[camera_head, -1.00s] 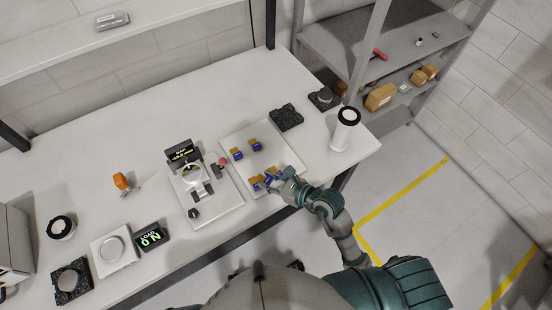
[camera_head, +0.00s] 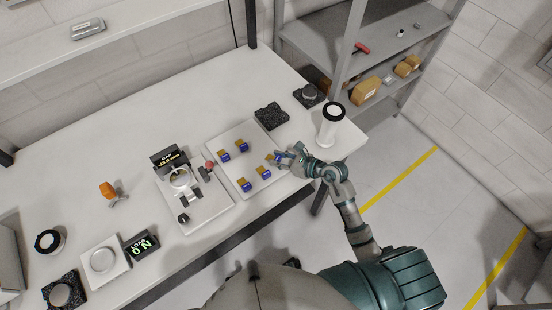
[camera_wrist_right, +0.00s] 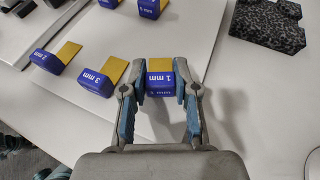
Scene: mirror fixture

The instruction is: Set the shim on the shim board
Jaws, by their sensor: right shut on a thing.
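My right gripper (camera_head: 278,160) is shut on a shim with a blue block marked "1 mm" (camera_wrist_right: 160,80) and a yellow tab. The held shim (camera_head: 270,159) is over the right edge area of the white shim board (camera_head: 257,136). Whether it touches the board I cannot tell. Several other blue and yellow shims stand on the board, among them a 3 mm shim (camera_wrist_right: 97,82) and a 2 mm shim (camera_wrist_right: 47,62), left of the gripper in the wrist view. My left gripper is not in view.
A gauge stand (camera_head: 190,195) is left of the board. A black speckled block (camera_head: 271,116) lies behind it. A white cylinder (camera_head: 328,128) with a black ring stands near the table's right end, close behind my right arm. A metal shelf (camera_head: 375,50) is beyond.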

